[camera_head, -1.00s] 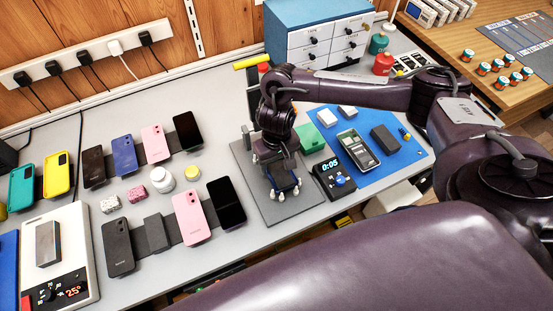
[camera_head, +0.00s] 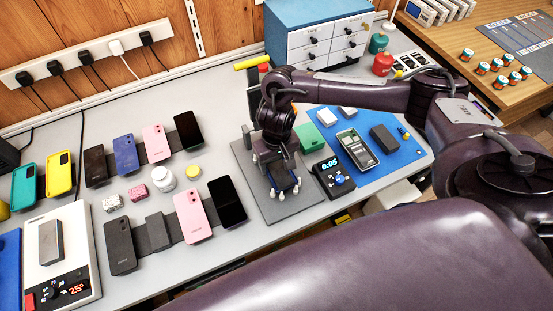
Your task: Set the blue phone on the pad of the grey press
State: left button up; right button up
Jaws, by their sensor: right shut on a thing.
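My right gripper (camera_head: 284,191) points down over the front of the grey press (camera_head: 245,166), its pale fingertips low and close to the flat grey base. It is shut on a dark blue thing (camera_head: 297,183), apparently a phone, mostly hidden by the gripper. I cannot tell whether this thing touches the pad, which is hidden beneath it. Another blue phone (camera_head: 125,154) lies in the back row at left, between a dark brown and a pink one. My left gripper is not in view.
A black phone (camera_head: 228,201) lies close left of the press. Drawers (camera_head: 318,42) stand behind. A white scale-like device (camera_head: 75,260) is at far left.

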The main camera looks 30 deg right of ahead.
jog(key=o, duration=1.4)
jog(key=shift+r+p, duration=0.65)
jog(key=shift+p, duration=0.4)
notch_tip(320, 180, up, 7)
jog(key=p, duration=0.9)
dwell(0.7)
